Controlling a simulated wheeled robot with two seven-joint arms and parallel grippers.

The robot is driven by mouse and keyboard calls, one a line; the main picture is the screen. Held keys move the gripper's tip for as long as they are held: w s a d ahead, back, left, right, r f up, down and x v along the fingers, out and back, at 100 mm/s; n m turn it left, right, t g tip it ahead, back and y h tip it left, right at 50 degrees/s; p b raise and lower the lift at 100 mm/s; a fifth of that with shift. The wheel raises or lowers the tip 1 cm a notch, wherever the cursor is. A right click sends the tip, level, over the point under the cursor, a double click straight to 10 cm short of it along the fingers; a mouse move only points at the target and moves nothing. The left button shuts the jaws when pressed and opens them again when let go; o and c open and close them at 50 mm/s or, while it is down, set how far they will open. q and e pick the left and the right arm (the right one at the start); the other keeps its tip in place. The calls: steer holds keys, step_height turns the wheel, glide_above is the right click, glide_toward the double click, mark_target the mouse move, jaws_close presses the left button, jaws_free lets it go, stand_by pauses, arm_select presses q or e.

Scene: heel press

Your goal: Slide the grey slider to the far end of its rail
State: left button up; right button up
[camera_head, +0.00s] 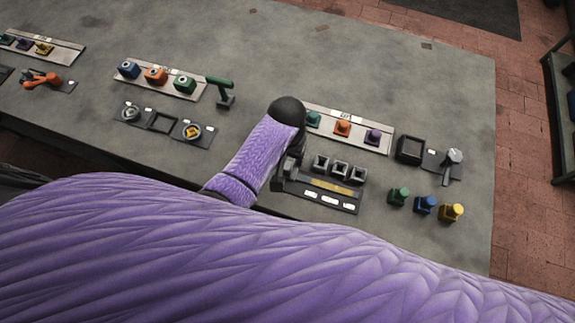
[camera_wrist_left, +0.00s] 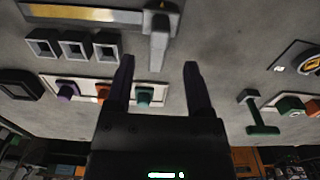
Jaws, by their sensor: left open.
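The grey slider (camera_wrist_left: 159,38) shows in the left wrist view as an upright grey block with a wider top. It sits at the right end of its dark rail panel (camera_wrist_left: 90,17), which has a yellow strip. In the head view the panel (camera_head: 345,203) lies near the front edge, and its left end, where the slider sits, is mostly hidden by my left arm. My left gripper (camera_wrist_left: 157,64) is open, its fingers pointing towards the slider and spread to either side of its lower part. I cannot tell whether they touch it. My right gripper is not in view.
Several open grey boxes (camera_head: 339,167) stand beside the rail. Behind them is a white panel (camera_head: 343,118) with green, orange and purple knobs. A green lever (camera_head: 220,91) stands to the left. Green, blue and yellow pieces (camera_head: 425,204) stand to the right. The table's back is clear.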

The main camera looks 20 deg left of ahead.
mark_target(287, 166)
arm_select(q)
step_height(287, 166, down, 6)
steer(key=b, duration=0.2)
steer(key=shift+f+b, duration=0.2)
steer(key=shift+b, duration=0.15)
steer(key=c, duration=0.7)
jaws_close()
stand_by(0.3)
